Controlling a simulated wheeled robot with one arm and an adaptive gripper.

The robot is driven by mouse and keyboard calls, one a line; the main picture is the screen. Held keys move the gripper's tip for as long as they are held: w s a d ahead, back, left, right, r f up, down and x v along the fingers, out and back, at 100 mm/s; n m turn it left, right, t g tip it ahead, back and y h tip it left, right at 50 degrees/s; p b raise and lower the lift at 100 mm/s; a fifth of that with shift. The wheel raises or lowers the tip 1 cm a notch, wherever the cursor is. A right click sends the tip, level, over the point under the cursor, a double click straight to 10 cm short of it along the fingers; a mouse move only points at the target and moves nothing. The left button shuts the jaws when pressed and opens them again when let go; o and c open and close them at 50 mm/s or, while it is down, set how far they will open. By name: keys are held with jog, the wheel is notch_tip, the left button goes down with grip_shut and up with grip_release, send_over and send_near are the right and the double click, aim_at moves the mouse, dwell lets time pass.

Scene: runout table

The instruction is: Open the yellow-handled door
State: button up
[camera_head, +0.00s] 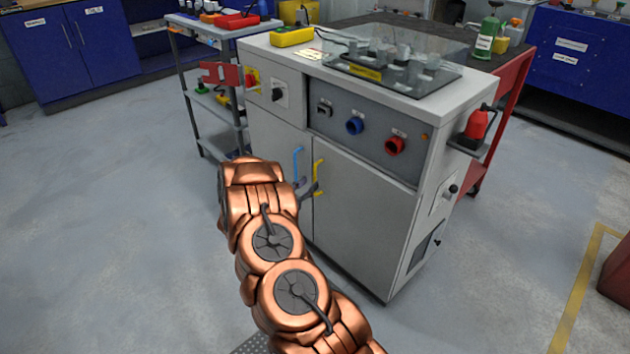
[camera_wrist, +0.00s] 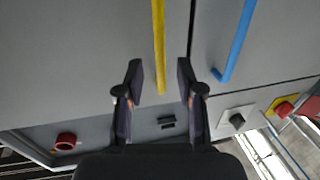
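The yellow handle (camera_head: 318,177) is an upright bar on the grey right-hand door (camera_head: 360,215) of the white machine cabinet. That door looks shut. My gripper (camera_head: 309,189) is at the handle's height, its fingers partly hidden behind my copper-coloured arm. In the wrist view my gripper (camera_wrist: 160,82) is open, with a dark finger on each side of the yellow handle (camera_wrist: 158,45). The handle's end shows between the fingers with gaps on both sides. I cannot tell how deep the handle sits between them.
A blue handle (camera_head: 297,165) is on the neighbouring left door, close beside the yellow one; it also shows in the wrist view (camera_wrist: 236,45). A panel with blue (camera_head: 355,126) and red (camera_head: 395,146) knobs is above the doors. A grey cart (camera_head: 213,110) stands left. Floor in front is clear.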

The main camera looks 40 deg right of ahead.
aim_at(315, 179)
jog(key=shift+w+d, duration=0.25)
jog(key=shift+d, duration=0.85)
jog(key=shift+w+d, duration=0.2)
jog(key=shift+d, duration=0.9)
jog(key=shift+c, duration=0.2)
grip_shut()
